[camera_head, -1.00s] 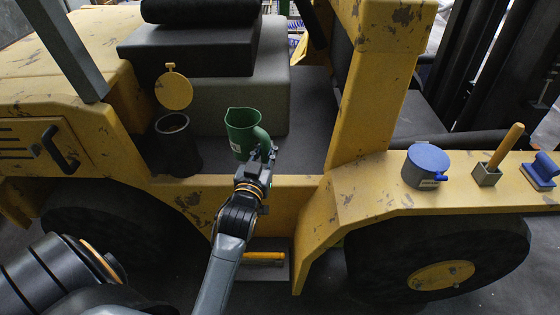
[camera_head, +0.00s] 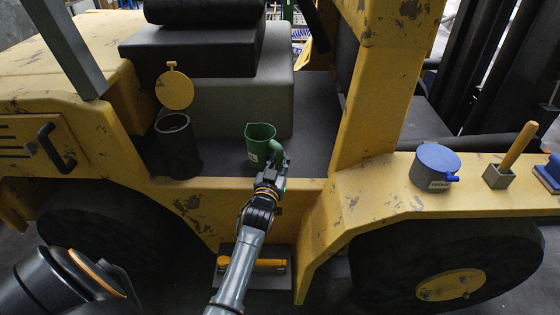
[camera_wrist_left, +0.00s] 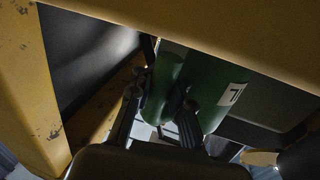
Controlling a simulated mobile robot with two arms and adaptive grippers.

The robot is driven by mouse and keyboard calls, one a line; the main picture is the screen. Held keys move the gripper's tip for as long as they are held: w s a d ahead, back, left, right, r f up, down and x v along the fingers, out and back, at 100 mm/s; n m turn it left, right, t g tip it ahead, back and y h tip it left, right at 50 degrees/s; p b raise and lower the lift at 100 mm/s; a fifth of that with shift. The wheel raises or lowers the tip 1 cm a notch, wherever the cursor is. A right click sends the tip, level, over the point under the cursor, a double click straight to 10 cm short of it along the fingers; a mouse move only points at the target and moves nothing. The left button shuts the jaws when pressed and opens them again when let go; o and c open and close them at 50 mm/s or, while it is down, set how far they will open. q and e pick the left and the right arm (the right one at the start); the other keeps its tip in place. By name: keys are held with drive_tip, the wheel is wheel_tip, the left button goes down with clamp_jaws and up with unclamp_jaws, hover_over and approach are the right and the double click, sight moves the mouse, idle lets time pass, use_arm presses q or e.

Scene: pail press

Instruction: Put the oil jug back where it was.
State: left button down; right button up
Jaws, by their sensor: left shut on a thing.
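The green oil jug (camera_head: 260,146) is in the head view, over the dark cab floor near the yellow sill. It leans slightly and carries a white label. My left gripper (camera_head: 277,168) is shut on the jug's handle, on its near right side. In the left wrist view the jug (camera_wrist_left: 212,85) fills the middle, with its handle between the fingers. I cannot tell whether its base touches the floor. The black filler cylinder (camera_head: 179,150) stands to its left, with a round yellow flap (camera_head: 174,91) raised above it. My right gripper is not in view.
On the right fender (camera_head: 400,208) stand a grey pot with a blue lid (camera_head: 435,167), a wooden handle in a small grey holder (camera_head: 499,177) and a blue block (camera_head: 549,173). A yellow post (camera_head: 375,90) rises right of the jug. The grey seat base (camera_head: 225,100) is behind it.

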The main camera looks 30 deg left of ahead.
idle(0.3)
use_arm(q)
drive_tip(key=c, duration=1.7)
unclamp_jaws()
drive_tip(key=shift+f, duration=0.1)
drive_tip(key=o, duration=0.5)
